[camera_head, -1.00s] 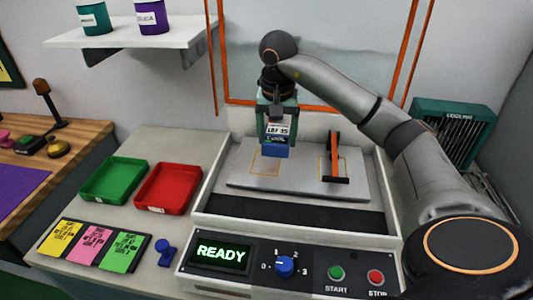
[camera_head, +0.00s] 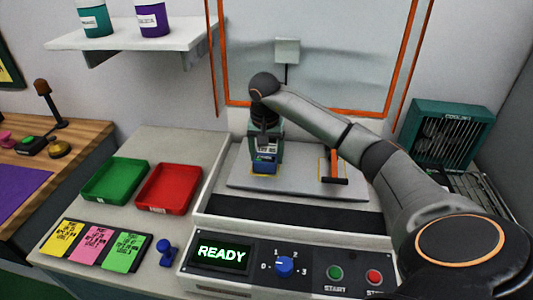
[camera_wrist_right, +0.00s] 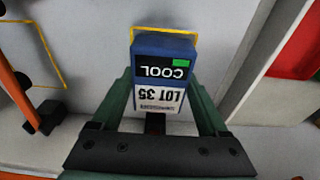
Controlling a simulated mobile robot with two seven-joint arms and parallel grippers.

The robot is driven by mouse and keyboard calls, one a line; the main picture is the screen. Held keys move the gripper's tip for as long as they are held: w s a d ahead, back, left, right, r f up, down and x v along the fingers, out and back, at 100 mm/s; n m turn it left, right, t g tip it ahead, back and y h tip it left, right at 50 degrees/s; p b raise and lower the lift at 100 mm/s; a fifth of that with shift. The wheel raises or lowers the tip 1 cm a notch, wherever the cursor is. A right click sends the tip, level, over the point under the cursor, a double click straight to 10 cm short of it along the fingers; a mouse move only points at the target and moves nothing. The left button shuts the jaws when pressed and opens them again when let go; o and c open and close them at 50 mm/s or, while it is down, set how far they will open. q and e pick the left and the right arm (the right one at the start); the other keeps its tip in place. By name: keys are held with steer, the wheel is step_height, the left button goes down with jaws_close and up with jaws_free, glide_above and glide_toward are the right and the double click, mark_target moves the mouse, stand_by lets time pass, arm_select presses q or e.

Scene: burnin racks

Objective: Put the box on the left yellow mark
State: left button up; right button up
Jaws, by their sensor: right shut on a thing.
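The box (camera_head: 264,166) is blue with a white LOT 35 label and a COOL display; it also shows in the right wrist view (camera_wrist_right: 163,60). My right gripper (camera_head: 264,158) points down and is shut on it, one finger on each side in the right wrist view (camera_wrist_right: 163,105). The box is upright over the left yellow mark (camera_wrist_right: 165,30), covering most of it; part of the outline shows past its edge. I cannot tell whether its underside touches the plate. My left gripper is not in view.
An orange-and-black handle (camera_head: 333,168) stands at the right yellow mark (camera_wrist_right: 47,55) on the grey plate (camera_head: 300,184). A green bin (camera_head: 114,197) and a red bin (camera_head: 168,207) sit left. A READY screen (camera_head: 221,253) is in front.

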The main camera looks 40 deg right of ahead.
mark_target(265, 157)
steer(key=shift+f, duration=0.1)
steer(key=o, duration=1.4)
steer(key=r, duration=0.4)
steer(key=a+r, duration=0.1)
steer(key=r, duration=0.3)
steer(key=s+r, duration=0.1)
steer(key=r, duration=0.3)
steer(key=shift+s+a, duration=0.1)
steer(key=shift+a, duration=0.1)
